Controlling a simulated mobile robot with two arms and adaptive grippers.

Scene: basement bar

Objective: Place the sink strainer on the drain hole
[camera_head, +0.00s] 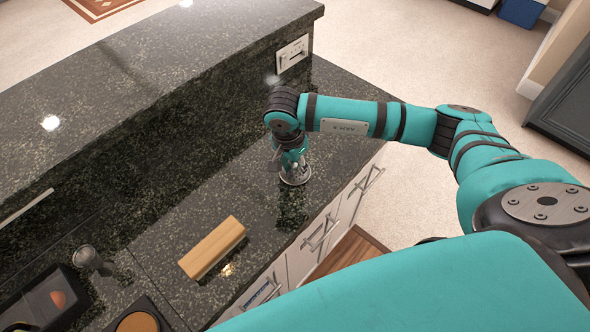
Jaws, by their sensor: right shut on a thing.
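My right gripper (290,163) points down over the far right part of the dark granite counter. It is shut on a small round metallic thing, which looks like the sink strainer (297,178). The strainer is at or just above the counter top; I cannot tell whether it touches. My arm and the gripper hide part of it. I cannot make out a drain hole in this view. My left gripper is not in view.
A wooden block (212,248) lies on the counter (180,215) near its front edge. A small grey round-topped thing (86,256) and a dark box (45,300) are at lower left. A raised granite ledge (120,65) runs behind. White drawers (320,235) are below the counter.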

